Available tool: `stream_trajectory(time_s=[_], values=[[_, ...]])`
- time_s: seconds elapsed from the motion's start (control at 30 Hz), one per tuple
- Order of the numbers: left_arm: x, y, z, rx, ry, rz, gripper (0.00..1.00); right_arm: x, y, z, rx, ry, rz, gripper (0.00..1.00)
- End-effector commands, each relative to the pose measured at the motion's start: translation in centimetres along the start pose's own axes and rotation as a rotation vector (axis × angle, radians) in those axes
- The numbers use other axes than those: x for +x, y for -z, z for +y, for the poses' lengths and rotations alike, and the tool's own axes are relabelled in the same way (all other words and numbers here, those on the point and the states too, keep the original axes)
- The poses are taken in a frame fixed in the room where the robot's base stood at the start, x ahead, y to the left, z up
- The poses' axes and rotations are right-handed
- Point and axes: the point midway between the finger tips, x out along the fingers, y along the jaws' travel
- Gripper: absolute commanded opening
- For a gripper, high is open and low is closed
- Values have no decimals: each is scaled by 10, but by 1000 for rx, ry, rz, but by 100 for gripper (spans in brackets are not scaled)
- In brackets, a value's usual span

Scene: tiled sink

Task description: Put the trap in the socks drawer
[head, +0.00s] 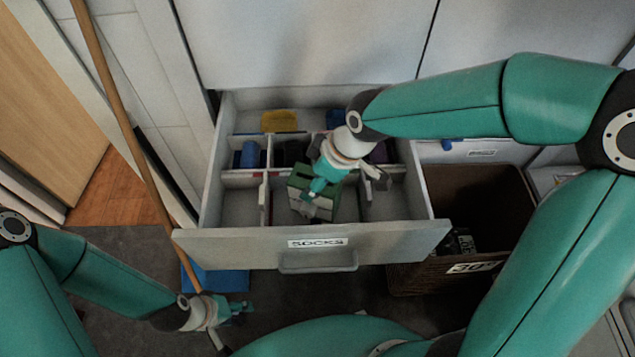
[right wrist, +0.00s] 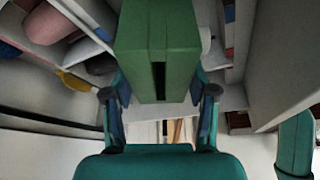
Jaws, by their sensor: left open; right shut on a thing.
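The trap is a green box with a dark slot (head: 302,184), over or in the front middle compartment of the open socks drawer (head: 222,246). My right gripper (head: 318,194) reaches over the drawer and is shut on the trap. In the right wrist view the trap (right wrist: 157,32) sits between the fingers of my right gripper (right wrist: 160,90). I cannot tell whether the trap touches the drawer floor. My left gripper (head: 236,309) is open and empty, low in front of the drawer at the left.
Dividers split the drawer, which holds a yellow item (head: 280,121) and rolled blue (head: 250,155) and dark socks. A brown basket (head: 410,279) stands right of the drawer. A wooden pole (head: 120,110) leans at the left, near a blue object (head: 222,281) on the floor.

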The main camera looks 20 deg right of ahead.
Motion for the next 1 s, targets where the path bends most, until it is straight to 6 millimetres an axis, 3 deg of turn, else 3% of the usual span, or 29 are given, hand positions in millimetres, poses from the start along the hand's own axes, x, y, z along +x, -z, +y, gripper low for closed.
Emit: stream_trajectory(time_s=[0.1,0.4,0.43,0.57,1.0], values=[[3,0,-1,0,0,0,58,13,-6,0,1,0,-1,0],[3,0,-1,0,0,0,58,15,-6,0,0,-1,1,0],[3,0,-1,0,0,0,58,15,-7,0,1,0,0,59],[3,0,-1,0,0,0,58,15,-6,0,1,-1,1,81],[2,0,0,0,0,0,58,9,-6,1,2,-3,2,82]])
